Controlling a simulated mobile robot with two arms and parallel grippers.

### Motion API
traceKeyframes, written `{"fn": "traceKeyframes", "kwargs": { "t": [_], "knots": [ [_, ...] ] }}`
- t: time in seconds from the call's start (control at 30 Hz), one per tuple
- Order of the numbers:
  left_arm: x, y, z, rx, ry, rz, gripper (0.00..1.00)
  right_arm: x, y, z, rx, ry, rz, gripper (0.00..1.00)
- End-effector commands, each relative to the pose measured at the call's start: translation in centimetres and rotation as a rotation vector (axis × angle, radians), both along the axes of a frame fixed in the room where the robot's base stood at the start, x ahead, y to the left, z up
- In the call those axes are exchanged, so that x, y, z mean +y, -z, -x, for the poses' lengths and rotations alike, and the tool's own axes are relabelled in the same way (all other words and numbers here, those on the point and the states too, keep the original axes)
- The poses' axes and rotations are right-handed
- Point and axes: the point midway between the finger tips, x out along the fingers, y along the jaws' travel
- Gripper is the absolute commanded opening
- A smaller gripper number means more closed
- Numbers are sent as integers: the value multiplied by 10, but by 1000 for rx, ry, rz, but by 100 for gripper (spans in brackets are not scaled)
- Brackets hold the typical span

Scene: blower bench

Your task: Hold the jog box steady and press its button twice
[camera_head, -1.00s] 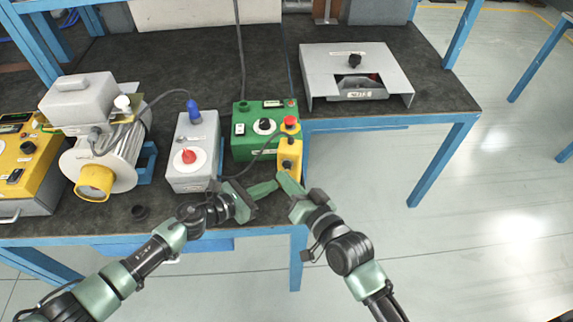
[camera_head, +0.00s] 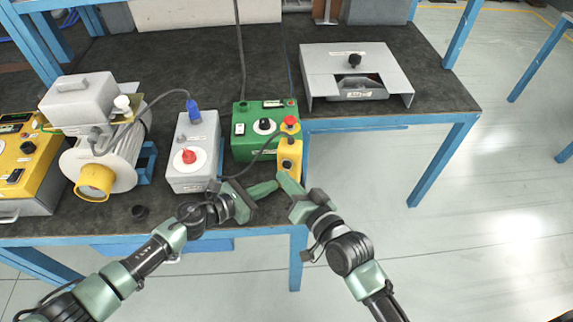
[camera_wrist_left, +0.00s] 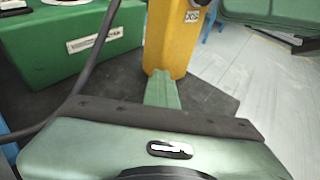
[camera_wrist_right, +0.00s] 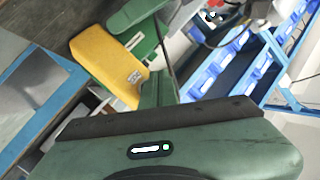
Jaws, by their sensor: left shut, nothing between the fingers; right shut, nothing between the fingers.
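My left gripper (camera_head: 272,187) is shut and empty, just left of and in front of the box's lower end. My right gripper (camera_head: 284,177) is shut and empty, with its tip at the box's lower front end. I cannot tell whether either tip touches it.
A green control box (camera_head: 252,147) stands directly behind and left of the jog box, with a dark cable between them. A grey box with a red knob (camera_head: 192,172) stands further left. The floor right of the bench (camera_head: 370,190) is clear.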

Motion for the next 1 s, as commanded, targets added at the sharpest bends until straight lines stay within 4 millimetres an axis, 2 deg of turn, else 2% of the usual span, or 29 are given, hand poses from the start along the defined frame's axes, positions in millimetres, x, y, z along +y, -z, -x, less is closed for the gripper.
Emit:
{"fn": "traceKeyframes", "kwargs": {
  "t": [1.0],
  "knots": [
    [0, 0, 0, 0, 0, 0, 0, -3, 0, -9, 0, 0, 0, 0]
  ]
}}
